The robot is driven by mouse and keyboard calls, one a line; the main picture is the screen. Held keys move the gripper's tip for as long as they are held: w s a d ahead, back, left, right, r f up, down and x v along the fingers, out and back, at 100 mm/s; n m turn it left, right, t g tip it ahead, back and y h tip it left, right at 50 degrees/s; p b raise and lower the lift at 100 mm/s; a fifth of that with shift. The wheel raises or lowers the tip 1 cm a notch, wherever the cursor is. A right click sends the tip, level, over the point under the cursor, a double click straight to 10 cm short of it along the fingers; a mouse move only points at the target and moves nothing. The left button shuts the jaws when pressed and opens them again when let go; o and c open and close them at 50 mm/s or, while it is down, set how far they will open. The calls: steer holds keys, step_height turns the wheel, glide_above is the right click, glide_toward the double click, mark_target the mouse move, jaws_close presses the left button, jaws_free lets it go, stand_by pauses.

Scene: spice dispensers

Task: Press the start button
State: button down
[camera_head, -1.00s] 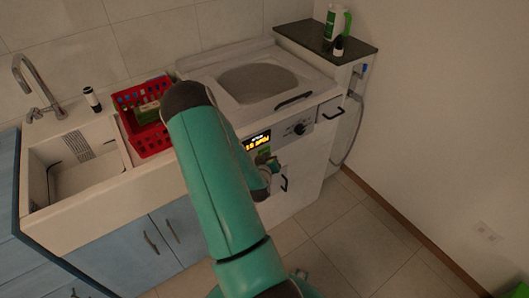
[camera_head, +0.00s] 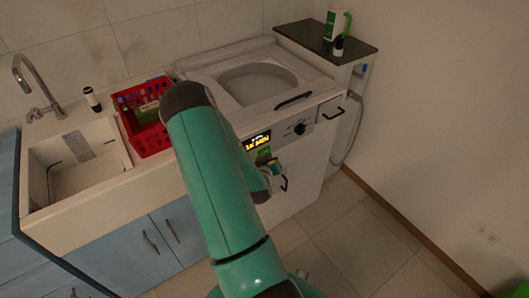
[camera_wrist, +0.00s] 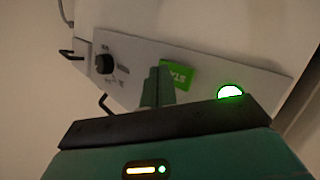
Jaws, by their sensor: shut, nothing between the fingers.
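The start button is a green rectangle with white letters (camera_wrist: 178,74) on the white control panel in the wrist view. My gripper (camera_wrist: 158,84) is shut and empty. Its narrow fingertips overlap the left part of the button and hide some of its letters. I cannot tell whether they touch it. In the head view the gripper (camera_head: 270,163) is at the machine's front, just below the display (camera_head: 257,141), with a bit of the green button (camera_head: 263,152) showing above it. The white washing machine (camera_head: 322,140) has a black knob (camera_head: 300,129), also in the wrist view (camera_wrist: 104,64).
A red basket (camera_head: 152,142) stands between the sink (camera_head: 110,169) and the machine. Dark handles (camera_head: 293,101) stick out from the machine's front. A side counter (camera_head: 350,50) holds bottles. The floor to the right is clear.

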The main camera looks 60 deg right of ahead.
steer(key=shift+s+a, duration=0.15)
steer(key=shift+s, duration=0.15)
steer(key=s, duration=0.1)
steer(key=s+a, duration=0.1)
steer(key=s, duration=0.1)
steer(key=s+a, duration=0.1)
steer(key=shift+s+a, duration=0.1)
steer(key=shift+s, duration=0.05)
stand_by(0.3)
steer(key=shift+a, duration=0.1)
stand_by(0.8)
